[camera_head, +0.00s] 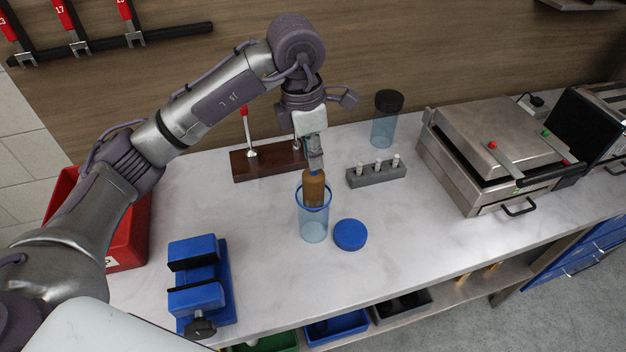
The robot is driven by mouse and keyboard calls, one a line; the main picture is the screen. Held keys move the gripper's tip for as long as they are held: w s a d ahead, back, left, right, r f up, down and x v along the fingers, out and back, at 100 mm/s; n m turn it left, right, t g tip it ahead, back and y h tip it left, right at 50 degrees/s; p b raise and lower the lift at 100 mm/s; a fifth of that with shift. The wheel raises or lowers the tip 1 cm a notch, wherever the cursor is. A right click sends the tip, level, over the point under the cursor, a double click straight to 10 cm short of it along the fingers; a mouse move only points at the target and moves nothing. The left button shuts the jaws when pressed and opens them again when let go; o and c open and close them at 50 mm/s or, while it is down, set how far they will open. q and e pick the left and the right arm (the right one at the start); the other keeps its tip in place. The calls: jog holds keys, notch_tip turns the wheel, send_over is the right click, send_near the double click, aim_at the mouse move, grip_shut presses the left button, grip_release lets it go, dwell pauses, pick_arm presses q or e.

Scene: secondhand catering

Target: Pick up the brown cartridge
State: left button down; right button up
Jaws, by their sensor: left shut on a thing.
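The brown cartridge (314,187) is upright, with its lower part inside the mouth of a clear blue-tinted cup (313,226) on the worktop. My left gripper (315,165) points down from above and is shut on the top of the cartridge. The gripper covers the cartridge's upper end. I cannot tell whether the cartridge touches the cup's wall. My right gripper is not in view.
A blue lid (350,235) lies right of the cup. A grey rack (376,174) with small vials, a dark-lidded jar (384,128) and a steel grill (492,150) stand beyond. A blue vise (199,283) and red bin (128,232) are left. The front right worktop is clear.

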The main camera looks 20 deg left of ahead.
pick_arm(q)
notch_tip(320, 180, up, 7)
jog(key=shift+r+b, duration=0.15)
jog(key=shift+b, duration=0.45)
jog(key=shift+r+p, duration=0.3)
jog(key=shift+r, duration=0.2)
jog(key=shift+r+p, duration=0.85)
jog(key=shift+p, duration=0.05)
jog(key=shift+f, duration=0.1)
